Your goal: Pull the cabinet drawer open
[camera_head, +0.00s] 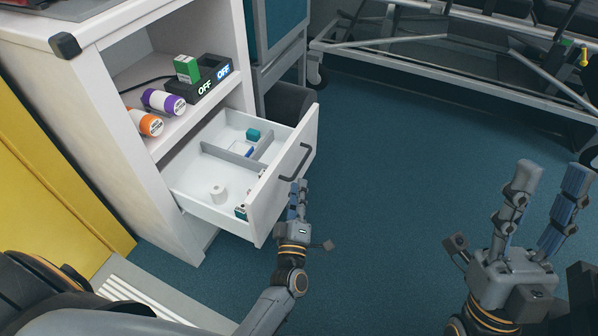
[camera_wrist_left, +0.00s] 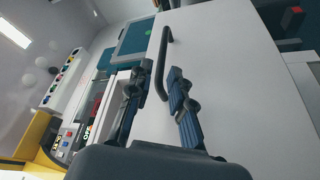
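The white cabinet (camera_head: 112,165) has its drawer (camera_head: 225,218) standing well out, with its inside exposed. A dark bar handle (camera_head: 296,163) is on the drawer's white front; it also shows in the left wrist view (camera_wrist_left: 167,42). My left gripper (camera_head: 298,186) is at the near end of the handle. In the left wrist view its fingers (camera_wrist_left: 160,72) are apart, with the lower part of the handle seen between them; I see no firm grip on it. My right gripper (camera_head: 548,172) is open and empty, over the floor at the right.
The shelf above holds orange (camera_head: 146,122) and purple (camera_head: 163,102) containers and a green box (camera_head: 187,69). A stretcher frame (camera_head: 440,62) stands behind; the blue floor (camera_head: 395,190) is clear.

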